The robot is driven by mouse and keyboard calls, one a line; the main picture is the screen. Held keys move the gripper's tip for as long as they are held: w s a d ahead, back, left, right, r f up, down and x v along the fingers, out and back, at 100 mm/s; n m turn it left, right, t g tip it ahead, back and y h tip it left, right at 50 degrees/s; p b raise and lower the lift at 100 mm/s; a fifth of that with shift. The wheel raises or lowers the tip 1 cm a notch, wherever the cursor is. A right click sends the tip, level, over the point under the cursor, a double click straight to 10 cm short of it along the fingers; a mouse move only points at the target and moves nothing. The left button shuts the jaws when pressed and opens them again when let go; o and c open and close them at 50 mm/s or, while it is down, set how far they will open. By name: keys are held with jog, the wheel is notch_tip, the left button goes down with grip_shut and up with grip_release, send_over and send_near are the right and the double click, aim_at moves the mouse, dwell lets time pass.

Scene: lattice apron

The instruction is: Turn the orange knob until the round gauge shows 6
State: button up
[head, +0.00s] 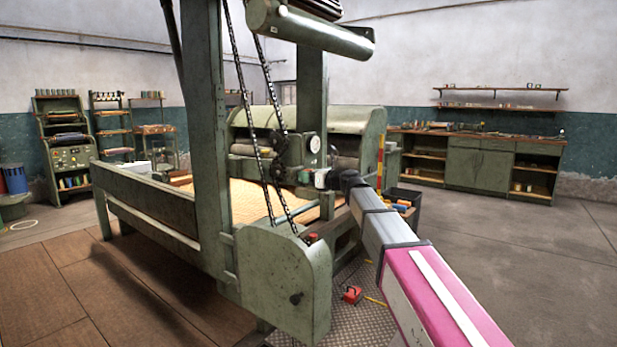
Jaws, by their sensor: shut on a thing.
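The round gauge (314,144) is a small pale dial on the green machine. Its needle and figures are too small to read. My arm reaches in from the lower right, and my gripper (322,179) is at the machine's front, just below the gauge. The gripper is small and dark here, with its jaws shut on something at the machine. The orange knob does not show clearly; it seems to be hidden at the jaws, and its angle cannot be told.
A green post (208,140) and hanging chains (262,110) stand left of my gripper. A rounded green housing (290,280) is below. A red object (351,294) lies on the metal floor plate. A workbench (478,160) lines the back right; open floor lies before it.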

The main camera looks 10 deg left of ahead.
jog(key=shift+s+f+m, duration=0.1)
jog(key=shift+f+m, duration=0.05)
jog(key=shift+m, duration=0.55)
jog(key=o, duration=0.9)
jog(key=shift+o, duration=0.2)
jog(key=v, duration=1.1)
